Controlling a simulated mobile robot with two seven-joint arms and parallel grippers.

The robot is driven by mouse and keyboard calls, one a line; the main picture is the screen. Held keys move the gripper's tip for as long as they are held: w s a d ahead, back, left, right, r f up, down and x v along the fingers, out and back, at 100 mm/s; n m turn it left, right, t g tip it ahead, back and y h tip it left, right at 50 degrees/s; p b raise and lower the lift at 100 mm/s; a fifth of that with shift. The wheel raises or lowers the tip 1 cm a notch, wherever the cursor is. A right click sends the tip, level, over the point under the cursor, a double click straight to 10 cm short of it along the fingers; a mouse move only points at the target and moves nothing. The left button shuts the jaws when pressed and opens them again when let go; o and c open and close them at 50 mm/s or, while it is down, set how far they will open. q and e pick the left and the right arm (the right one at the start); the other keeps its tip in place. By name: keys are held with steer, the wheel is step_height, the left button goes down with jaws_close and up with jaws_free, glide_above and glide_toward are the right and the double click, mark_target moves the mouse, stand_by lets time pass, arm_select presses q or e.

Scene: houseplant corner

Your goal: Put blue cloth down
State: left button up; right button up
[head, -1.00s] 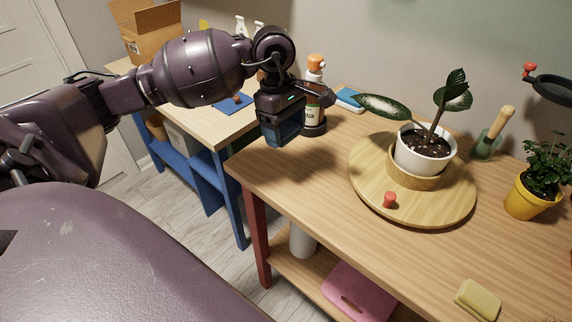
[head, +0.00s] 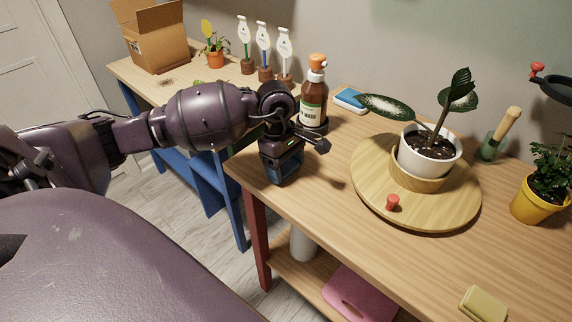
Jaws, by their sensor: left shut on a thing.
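My left gripper (head: 283,170) hangs at the left end of the wooden table (head: 320,205), pointing down near the front left corner. It is shut on a dark blue piece, the blue cloth (head: 284,165), of which only a small part shows between the fingers. I cannot clearly tell whether the cloth touches the tabletop. My right gripper is not in view.
A brown spray bottle (head: 313,95) with an orange cap stands just behind the gripper. A blue and white sponge (head: 350,100) lies at the back. A round wooden board (head: 367,190) bears a potted plant (head: 429,158). Table between gripper and board is clear.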

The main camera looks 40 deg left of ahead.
arm_select(q)
steer(key=shift+f, duration=0.15)
steer(key=o, duration=1)
steer(key=shift+r, duration=0.25)
steer(key=shift+a+r+p, duration=0.15)
steer(key=shift+a+r, duration=0.15)
steer(key=shift+r, duration=1.65)
steer(key=shift+a+r+p, duration=0.2)
steer(key=shift+a+r, duration=0.15)
steer(key=shift+r, duration=1.65)
steer(key=shift+a+r+p, duration=0.15)
steer(key=shift+a+r, duration=0.15)
steer(key=shift+r, duration=1.65)
steer(key=shift+f, duration=0.1)
